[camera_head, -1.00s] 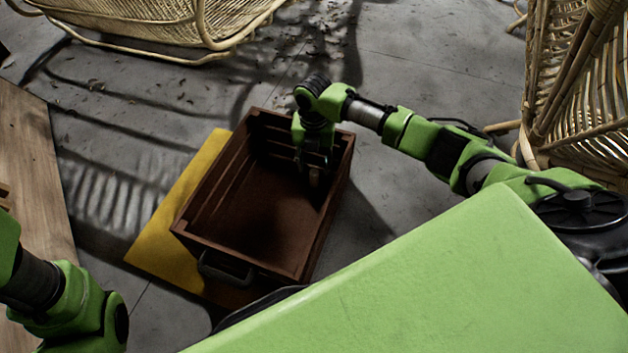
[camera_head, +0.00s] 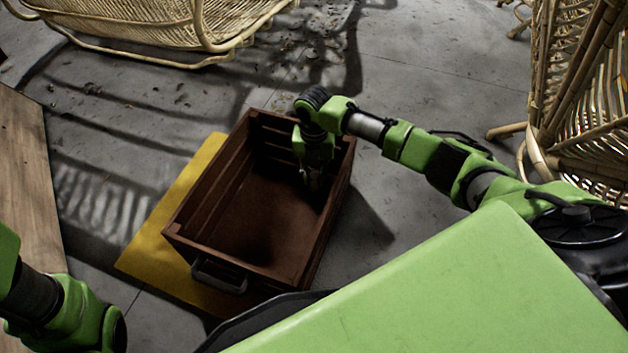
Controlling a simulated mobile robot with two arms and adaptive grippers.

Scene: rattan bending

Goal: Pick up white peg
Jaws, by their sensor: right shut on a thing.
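My right gripper (camera_head: 314,182) reaches down into the dark brown wooden crate (camera_head: 200,205), near its far right inner corner. Its fingers are in deep shade. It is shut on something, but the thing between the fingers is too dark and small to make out. I cannot make out a white peg anywhere in the view. My left arm shows at the lower left edge, but its gripper is outside the picture.
The crate stands on a yellow mat (camera_head: 148,262) on the grey floor. A wooden surface (camera_head: 28,180) lies at the left edge. Rattan furniture stands at the top left (camera_head: 150,35) and at the right (camera_head: 575,100). The floor behind the crate is clear except for scattered leaves.

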